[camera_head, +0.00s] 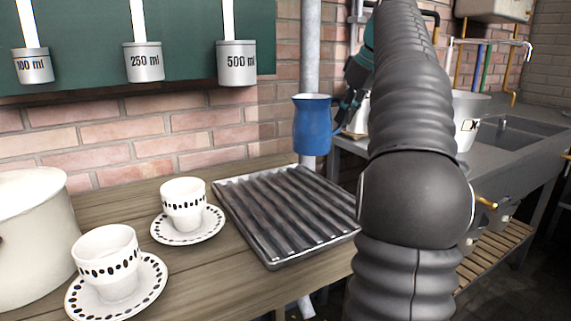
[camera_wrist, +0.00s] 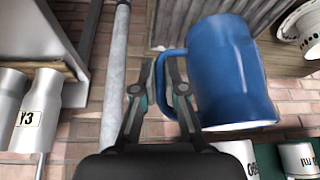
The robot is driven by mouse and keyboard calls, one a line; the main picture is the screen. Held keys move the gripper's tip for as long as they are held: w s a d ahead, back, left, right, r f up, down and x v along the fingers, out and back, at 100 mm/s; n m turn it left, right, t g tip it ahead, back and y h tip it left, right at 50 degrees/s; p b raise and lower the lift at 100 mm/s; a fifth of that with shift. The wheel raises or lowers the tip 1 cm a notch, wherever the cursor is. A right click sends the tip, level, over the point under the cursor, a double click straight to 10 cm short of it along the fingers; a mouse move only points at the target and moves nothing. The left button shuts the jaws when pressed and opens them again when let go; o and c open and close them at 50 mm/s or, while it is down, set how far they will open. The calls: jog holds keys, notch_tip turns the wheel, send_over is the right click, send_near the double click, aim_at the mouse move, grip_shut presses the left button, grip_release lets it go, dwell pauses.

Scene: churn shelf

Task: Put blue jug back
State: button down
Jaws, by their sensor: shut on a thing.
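The blue jug (camera_head: 312,126) hangs in the air in the head view, above the far edge of the ribbed metal tray (camera_head: 290,262) and in front of the brick wall. It looks upright. My gripper (camera_head: 345,112) is at the jug's right side, shut on its handle. In the wrist view the jug (camera_wrist: 232,75) fills the upper right, and my gripper's fingers (camera_wrist: 161,78) close on its handle. My arm hides part of the room behind it.
Two spotted cups (camera_head: 184,203) (camera_head: 106,262) on saucers and a cream pot (camera_head: 32,240) stand left of the tray. Labelled grey measures (camera_head: 237,65) hang above. A grey pipe (camera_head: 310,60) runs behind the jug. A sink (camera_head: 520,130) is at the right.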

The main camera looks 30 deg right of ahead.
aim_at(321, 109)
jog(key=shift+w+a+f+b, duration=0.5)
jog(key=shift+w+a+f, duration=0.65)
jog(key=shift+f, duration=0.55)
jog(key=shift+w+a+f+b, duration=0.55)
jog(key=shift+w+a+f, duration=0.4)
jog(key=shift+w+f, duration=0.6)
jog(key=shift+w+a+f+b, duration=0.5)
jog(key=shift+w+a+f, duration=0.6)
jog(key=shift+f, duration=0.7)
jog(key=shift+d, duration=0.1)
jog(key=c, duration=1.2)
grip_release()
jog(key=shift+f, duration=0.1)
jog(key=p+v, duration=0.3)
jog(key=v, duration=0.9)
